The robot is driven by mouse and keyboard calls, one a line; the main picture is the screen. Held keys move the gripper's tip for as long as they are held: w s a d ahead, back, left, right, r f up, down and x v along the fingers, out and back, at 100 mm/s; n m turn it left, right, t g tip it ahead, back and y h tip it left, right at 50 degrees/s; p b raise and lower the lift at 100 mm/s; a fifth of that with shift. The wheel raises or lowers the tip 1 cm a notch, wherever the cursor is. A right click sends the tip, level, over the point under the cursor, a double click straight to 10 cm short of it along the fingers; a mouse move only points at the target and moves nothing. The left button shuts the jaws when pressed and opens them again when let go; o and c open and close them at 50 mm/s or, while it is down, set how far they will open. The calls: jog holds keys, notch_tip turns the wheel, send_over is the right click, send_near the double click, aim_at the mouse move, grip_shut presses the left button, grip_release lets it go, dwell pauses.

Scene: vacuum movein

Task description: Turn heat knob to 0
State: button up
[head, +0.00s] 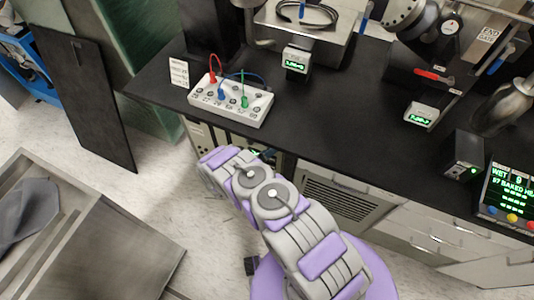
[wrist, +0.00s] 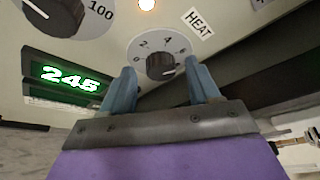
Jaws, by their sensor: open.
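The heat knob (wrist: 160,66) is a dark, ridged knob on a grey dial with numbers including 2 and 4, next to a "HEAT" label (wrist: 198,22) in the wrist view. My gripper (wrist: 163,75) is open, with one blue finger on each side of the knob's lower part. I cannot tell whether the fingers touch the knob. The knob's exact pointer setting is too small to read. In the head view my arm reaches down below the bench front, and its gripper end is hidden there.
A larger dial (wrist: 68,15) marked 100 and a green display (wrist: 65,77) reading about 245 sit left of the heat knob. In the head view, a black bench (head: 330,120) carries a white box with coloured cables (head: 230,99). A steel cart (head: 90,240) stands at left.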

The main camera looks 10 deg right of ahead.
jog(key=c, duration=1)
jog(key=shift+n+h, duration=0.3)
jog(key=shift+n, duration=0.3)
jog(key=shift+c, duration=0.2)
jog(key=shift+a, duration=0.1)
jog(key=o, duration=1)
jog(key=shift+o, duration=0.2)
jog(key=p+v, duration=0.2)
jog(key=v, duration=1.5)
jog(key=shift+a+p, duration=0.25)
jog(key=shift+p, duration=0.15)
jog(key=shift+f, duration=0.1)
